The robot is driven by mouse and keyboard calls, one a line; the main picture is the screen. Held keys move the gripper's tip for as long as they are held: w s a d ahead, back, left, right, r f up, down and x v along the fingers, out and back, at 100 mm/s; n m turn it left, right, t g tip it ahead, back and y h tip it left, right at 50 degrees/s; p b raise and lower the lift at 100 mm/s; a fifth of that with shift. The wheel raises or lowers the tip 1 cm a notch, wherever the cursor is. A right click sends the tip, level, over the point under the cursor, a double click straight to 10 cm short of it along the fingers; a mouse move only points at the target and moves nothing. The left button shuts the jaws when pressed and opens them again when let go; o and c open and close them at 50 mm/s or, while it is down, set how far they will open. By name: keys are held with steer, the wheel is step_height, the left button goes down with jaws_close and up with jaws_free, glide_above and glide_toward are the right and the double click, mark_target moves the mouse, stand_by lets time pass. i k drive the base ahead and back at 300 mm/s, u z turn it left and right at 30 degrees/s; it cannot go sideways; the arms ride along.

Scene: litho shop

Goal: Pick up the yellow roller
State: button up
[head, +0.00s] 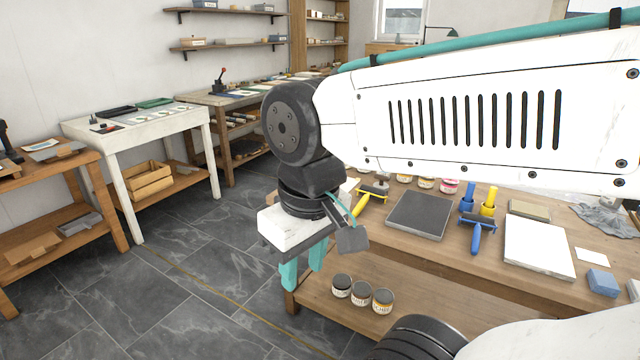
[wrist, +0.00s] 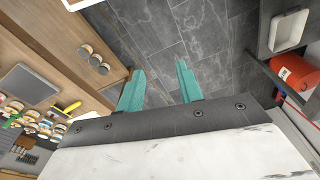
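The yellow roller (head: 361,205) lies on the wooden workbench (head: 400,245), near its left end and just left of a dark square slab. Its yellow handle points toward the bench's near edge. It also shows small in the wrist view (wrist: 70,107), left of my gripper's fingers. My gripper (head: 303,268) hangs off the bench's left end, to the left of the roller and apart from it. In the wrist view its two teal fingers (wrist: 160,76) are spread with nothing between them, over the grey tile floor.
The dark slab (head: 418,215), a blue roller (head: 477,236) and a white slab (head: 538,247) lie on the bench. Several cans line its back. Three cans (head: 362,294) stand on the lower shelf. A red canister (wrist: 293,75) shows right in the wrist view. The left floor aisle is open.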

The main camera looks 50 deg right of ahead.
mark_target(362, 203)
steer(key=z, duration=0.45)
steer(key=i, duration=1.45)
steer(key=z, duration=0.45)
